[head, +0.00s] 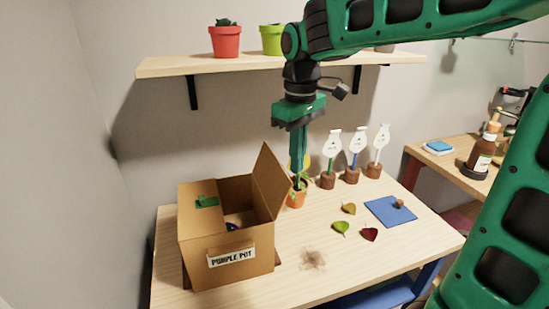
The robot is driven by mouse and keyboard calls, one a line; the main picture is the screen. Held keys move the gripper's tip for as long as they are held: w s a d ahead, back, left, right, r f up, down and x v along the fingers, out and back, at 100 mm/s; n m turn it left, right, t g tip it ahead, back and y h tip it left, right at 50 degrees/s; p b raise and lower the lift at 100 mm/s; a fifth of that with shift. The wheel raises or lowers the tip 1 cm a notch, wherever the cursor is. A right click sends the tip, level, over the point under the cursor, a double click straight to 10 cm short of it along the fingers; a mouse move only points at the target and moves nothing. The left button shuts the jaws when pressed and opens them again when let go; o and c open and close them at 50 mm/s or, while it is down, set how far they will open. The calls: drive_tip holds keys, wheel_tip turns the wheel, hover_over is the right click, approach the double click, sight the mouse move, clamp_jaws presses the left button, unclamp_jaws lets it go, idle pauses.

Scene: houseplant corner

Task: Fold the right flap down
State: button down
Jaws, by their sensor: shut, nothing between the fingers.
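A cardboard box (203,259) with a label (232,257) reading "PURPLE POT" stands at the left of the table. Its right flap (270,182) stands up, tilted slightly. Through the opening a small part of a dark blue or purple thing (233,226) shows inside. My gripper (298,168) points down, shut and empty, to the right of the raised flap, in front of or above a small potted plant; whether it touches the plant I cannot tell.
The orange pot (296,198) with a plant stands right of the flap. Several leaves (341,228), a soil patch (312,260) and a blue mat (391,211) lie on the table (340,275). Tagged markers (328,180) stand at the back. A shelf (210,66) with pots hangs above.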

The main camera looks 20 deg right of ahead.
sight(277, 180)
drive_tip(key=shift+f, duration=1.2)
drive_tip(key=shift+s+a+f, duration=0.15)
drive_tip(key=shift+a, duration=2.4)
drive_tip(key=shift+a+f, duration=0.1)
drive_tip(key=shift+a, duration=1)
drive_tip(key=shift+a+r, duration=0.15)
drive_tip(key=shift+a, duration=1.15)
drive_tip(key=shift+a+r, duration=0.1)
drive_tip(key=shift+a, duration=1.2)
drive_tip(key=shift+w, duration=0.2)
wheel_tip(277, 180, up, 9)
